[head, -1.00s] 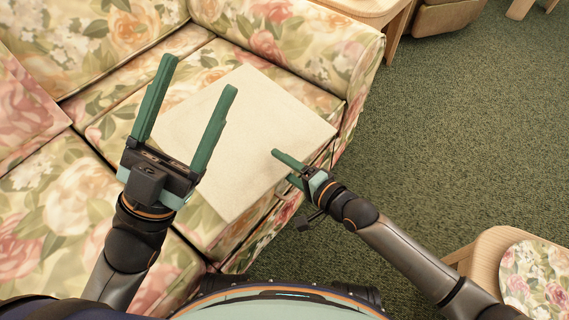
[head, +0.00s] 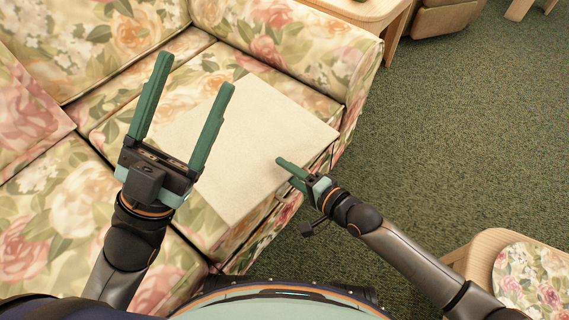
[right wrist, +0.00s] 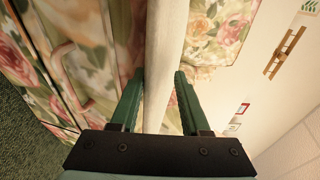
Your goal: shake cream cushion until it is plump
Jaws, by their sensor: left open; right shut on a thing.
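The cream cushion (head: 262,140) is a flat, pale square over the seat of the floral sofa in the head view. My right gripper (head: 284,172) is shut on its near right edge. In the right wrist view the cushion (right wrist: 163,60) shows edge-on as a thin pale band between the green fingers of my right gripper (right wrist: 160,95). My left gripper (head: 190,103) is open and empty, with its two green fingers spread, in front of the cushion's left part in the picture. It hides some of the cushion's left side.
The floral sofa (head: 75,195) fills the left, with its backrest and arm behind the cushion. A wooden side table (head: 350,12) stands beyond the arm. A wooden chair with a floral seat (head: 530,275) is at lower right. Green carpet (head: 450,150) is clear on the right.

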